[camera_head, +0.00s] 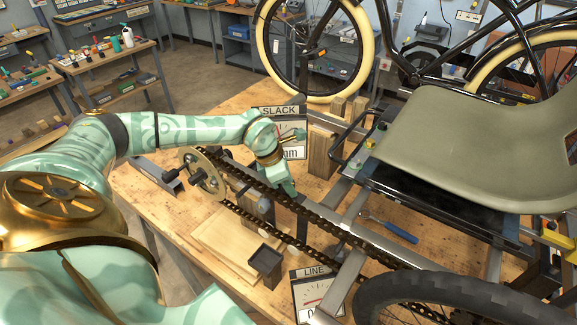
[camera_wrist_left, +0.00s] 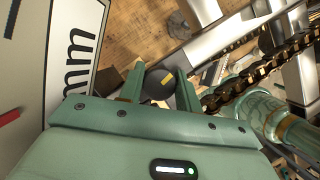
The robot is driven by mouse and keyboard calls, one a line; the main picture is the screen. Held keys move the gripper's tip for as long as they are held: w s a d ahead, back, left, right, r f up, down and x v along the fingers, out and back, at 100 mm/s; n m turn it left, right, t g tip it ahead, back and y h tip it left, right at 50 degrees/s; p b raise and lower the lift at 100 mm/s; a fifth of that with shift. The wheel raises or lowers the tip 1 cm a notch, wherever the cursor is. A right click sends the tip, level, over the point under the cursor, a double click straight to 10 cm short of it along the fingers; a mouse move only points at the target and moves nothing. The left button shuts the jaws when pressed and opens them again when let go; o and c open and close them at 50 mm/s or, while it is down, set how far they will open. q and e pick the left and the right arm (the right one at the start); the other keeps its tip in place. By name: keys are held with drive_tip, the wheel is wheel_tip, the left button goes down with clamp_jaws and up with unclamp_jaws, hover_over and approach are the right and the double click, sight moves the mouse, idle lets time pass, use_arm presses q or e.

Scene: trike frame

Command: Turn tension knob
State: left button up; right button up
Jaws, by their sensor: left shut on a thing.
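My left gripper (camera_head: 289,190) reaches down over the chain (camera_head: 325,222) beside the trike frame, its fingers pointing down. In the left wrist view, its two fingers (camera_wrist_left: 160,88) stand on either side of a dark round knob (camera_wrist_left: 157,84) with a yellow mark, and they are shut on it. The knob is mostly hidden by the gripper in the head view, and its turn angle is hard to tell there. A gauge marked SLACK (camera_head: 279,111) stands behind the gripper, its dial partly covered by my arm. My right gripper is not in view.
A chainring (camera_head: 203,174) carries the chain at the left. A gauge marked LINE (camera_head: 316,272) and a small dark box (camera_head: 265,262) stand in front. The seat (camera_head: 480,140) and a wheel (camera_head: 455,295) fill the right.

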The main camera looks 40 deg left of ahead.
use_arm(q)
drive_tip(key=o, duration=1)
drive_tip(key=v, duration=1.6)
drive_tip(key=shift+b, duration=0.3)
drive_tip(key=shift+a+r, duration=0.1)
drive_tip(key=shift+r, duration=0.05)
